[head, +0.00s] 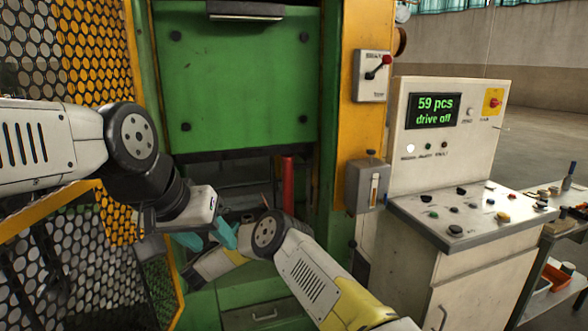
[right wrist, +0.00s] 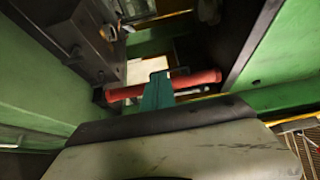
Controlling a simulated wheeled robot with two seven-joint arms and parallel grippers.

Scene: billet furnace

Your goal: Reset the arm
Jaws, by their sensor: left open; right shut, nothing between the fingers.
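My left gripper (head: 209,241) is open in the head view, its teal fingers spread apart with nothing between them. It hangs in front of the green machine's lower opening, close beside my right arm. My right arm comes in from the lower right and bends in front of that opening; its gripper cannot be made out in the head view. In the right wrist view my right gripper (right wrist: 156,92) is shut and empty. Its teal fingers overlap a red bar (right wrist: 196,80) in the picture; whether they touch cannot be told. The red bar (head: 287,185) stands upright in the head view.
The green machine door (head: 236,80) is above the opening. A yellow perforated guard (head: 95,60) is at left. A control cabinet (head: 430,160) at right reads "59 pcs drive off". A lever switch box (head: 372,76) is on the yellow post. A bench (head: 560,235) stands far right.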

